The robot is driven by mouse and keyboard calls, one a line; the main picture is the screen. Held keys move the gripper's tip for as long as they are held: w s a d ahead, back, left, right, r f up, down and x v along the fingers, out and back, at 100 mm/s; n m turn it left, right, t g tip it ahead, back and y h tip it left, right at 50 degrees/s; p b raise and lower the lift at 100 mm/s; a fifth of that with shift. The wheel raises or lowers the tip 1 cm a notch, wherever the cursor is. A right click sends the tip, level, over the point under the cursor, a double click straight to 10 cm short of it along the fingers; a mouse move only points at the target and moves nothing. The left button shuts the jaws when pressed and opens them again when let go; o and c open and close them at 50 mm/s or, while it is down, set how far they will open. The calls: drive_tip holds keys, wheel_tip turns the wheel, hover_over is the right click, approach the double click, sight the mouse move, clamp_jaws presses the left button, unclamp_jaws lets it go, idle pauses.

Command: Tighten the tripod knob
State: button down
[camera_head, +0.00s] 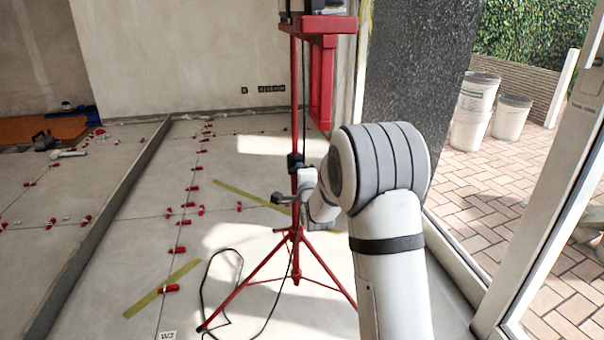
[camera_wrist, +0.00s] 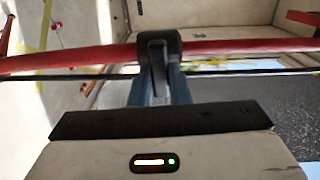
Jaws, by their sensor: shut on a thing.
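The red tripod (camera_head: 296,236) stands upright on the tile floor, its legs spread. Its pole crosses the wrist view sideways as a red bar (camera_wrist: 230,46). A black collar with a knob (camera_wrist: 158,42) sits around the pole in the middle of the wrist view. My gripper (camera_wrist: 156,86) is shut on the knob, its bluish fingers meeting at the collar. In the head view the dark collar (camera_head: 295,159) shows at mid-pole, just above my pale wrist. The exact grip on the knob is partly hidden by the fingers and too small to judge there.
A red bracket (camera_head: 322,75) tops the pole. A black cable (camera_head: 213,300) loops on the floor by the left leg. Several red levelling clips (camera_head: 187,205) line the tile joints. A glass door frame (camera_head: 555,190) stands right; buckets (camera_head: 472,110) are outside.

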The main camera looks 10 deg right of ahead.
drive_tip(key=shift+f, duration=0.1)
idle(0.5)
drive_tip(key=c, duration=1.4)
unclamp_jaws()
drive_tip(key=shift+o, duration=0.2)
drive_tip(key=s+p, duration=0.2)
drive_tip(key=s, duration=0.5)
drive_tip(key=shift+s, duration=0.4)
